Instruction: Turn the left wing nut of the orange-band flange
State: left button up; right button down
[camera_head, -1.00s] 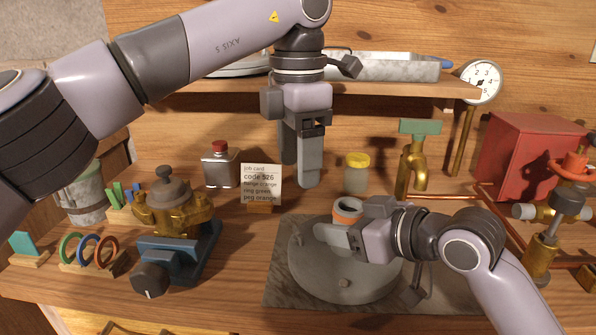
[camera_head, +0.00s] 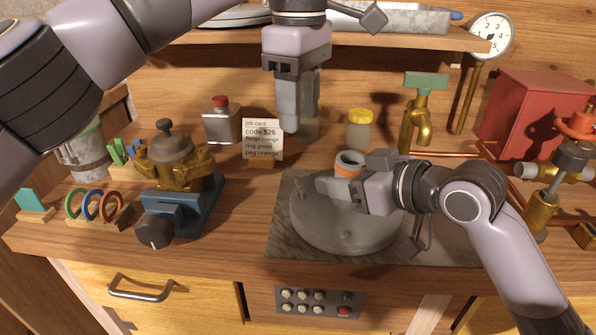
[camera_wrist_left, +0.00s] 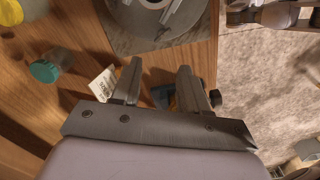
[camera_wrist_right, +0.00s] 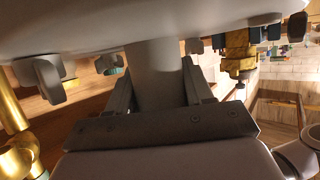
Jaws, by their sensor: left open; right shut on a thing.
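A round grey disc (camera_head: 345,228) lies on a stone slab, with a short neck ringed by an orange band (camera_head: 348,171).
A blue vise (camera_head: 185,210) holds a brass vessel (camera_head: 178,165) at left. Ring stand, job card (camera_head: 262,138), red-capped bottle (camera_head: 221,122) and yellow-capped jar (camera_head: 359,130) stand around. A brass tap (camera_head: 416,125), red box (camera_head: 530,115) and pipes fill the right. A shelf overhangs the back.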

aim_at(298, 181)
pick_arm(q)
notch_tip(298, 181, down, 12)
jog(key=m, duration=0.7)
jog(key=shift+w+a+m, duration=0.1)
jog(key=shift+w+m, duration=0.05)
jog(key=shift+m, duration=0.25)
jog(key=shift+c, duration=0.2)
grip_shut()
